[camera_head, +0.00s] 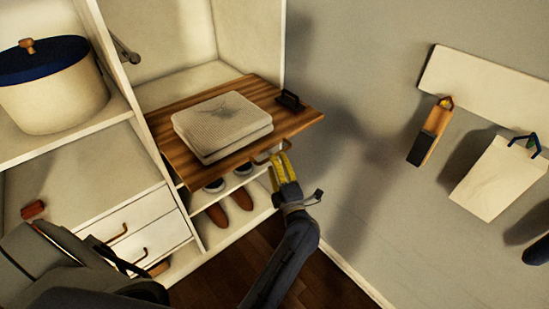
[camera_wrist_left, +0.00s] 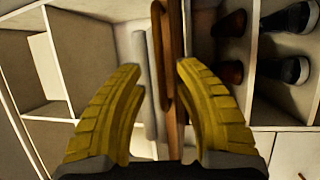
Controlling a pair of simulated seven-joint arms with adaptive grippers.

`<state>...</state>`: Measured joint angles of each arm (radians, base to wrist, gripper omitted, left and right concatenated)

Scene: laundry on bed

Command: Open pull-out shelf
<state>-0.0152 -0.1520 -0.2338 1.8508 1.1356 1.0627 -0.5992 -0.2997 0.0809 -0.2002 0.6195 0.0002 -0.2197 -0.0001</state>
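The wooden pull-out shelf (camera_head: 165,155) juts out of the white wardrobe in the head view. A folded light blanket (camera_head: 222,122) and a small dark object (camera_head: 290,100) lie on it. Its copper-brown handle (camera_head: 268,153) is on the front edge. My left gripper (camera_head: 280,160), with yellow fingers, is at this handle. In the left wrist view the fingers (camera_wrist_left: 160,68) are spread. The brown handle and shelf edge (camera_wrist_left: 177,90) show upright in the picture between them, with gaps on both sides. I cannot tell how deep the handle sits between the fingers. My right gripper is not in view.
Shoes (camera_head: 238,198) stand on the racks below the shelf. Floor in front of the wardrobe is clear.

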